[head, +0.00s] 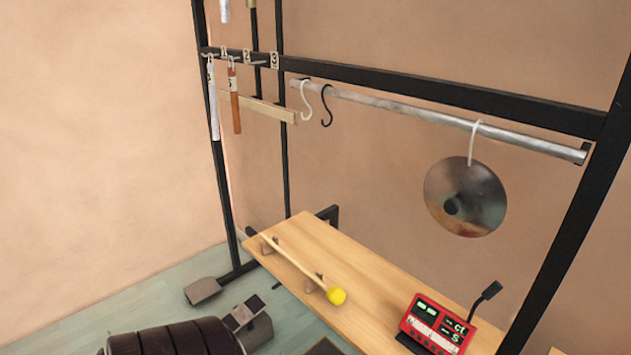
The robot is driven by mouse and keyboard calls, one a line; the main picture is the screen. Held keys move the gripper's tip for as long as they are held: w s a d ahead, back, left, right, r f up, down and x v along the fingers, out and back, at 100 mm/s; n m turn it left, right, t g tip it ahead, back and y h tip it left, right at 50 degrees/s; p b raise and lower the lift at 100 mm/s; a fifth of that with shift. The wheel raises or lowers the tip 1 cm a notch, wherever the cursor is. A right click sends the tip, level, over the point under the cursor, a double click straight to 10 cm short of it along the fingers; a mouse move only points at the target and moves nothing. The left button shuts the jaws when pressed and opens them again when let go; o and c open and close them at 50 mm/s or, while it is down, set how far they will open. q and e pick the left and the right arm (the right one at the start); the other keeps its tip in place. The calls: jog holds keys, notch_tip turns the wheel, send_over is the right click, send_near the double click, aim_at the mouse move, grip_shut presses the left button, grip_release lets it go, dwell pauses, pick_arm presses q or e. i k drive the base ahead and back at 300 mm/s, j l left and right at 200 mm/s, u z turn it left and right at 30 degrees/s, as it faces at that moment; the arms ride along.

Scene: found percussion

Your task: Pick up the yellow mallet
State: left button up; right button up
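The yellow mallet (337,296) has a round yellow head and a long, pale wooden stick. It lies on the light wooden shelf (372,281). Its stick (290,258) rests across two small brown supports, one near the far left end and one close to the head. The head points towards the front right. I make out neither of my grippers in the head view, and nothing is seen touching the mallet.
A red device (436,325) with a display and a black stalk stands on the shelf's right. Above hang a metal disc (466,197), hooks and tubes on a black frame (430,90). A dark ribbed cylinder (172,340) and grey pieces (203,290) are low on the left.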

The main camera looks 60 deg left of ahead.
aim_at(337, 294)
jog(key=u, duration=0.45)
jog(key=j+u, duration=0.1)
jog(key=u, duration=0.35)
jog(key=i+u, duration=0.1)
jog(key=u, duration=0.85)
jog(key=k+j+u, duration=0.1)
jog(key=j, duration=0.3)
jog(key=k+j+u, duration=0.1)
jog(key=j, duration=0.25)
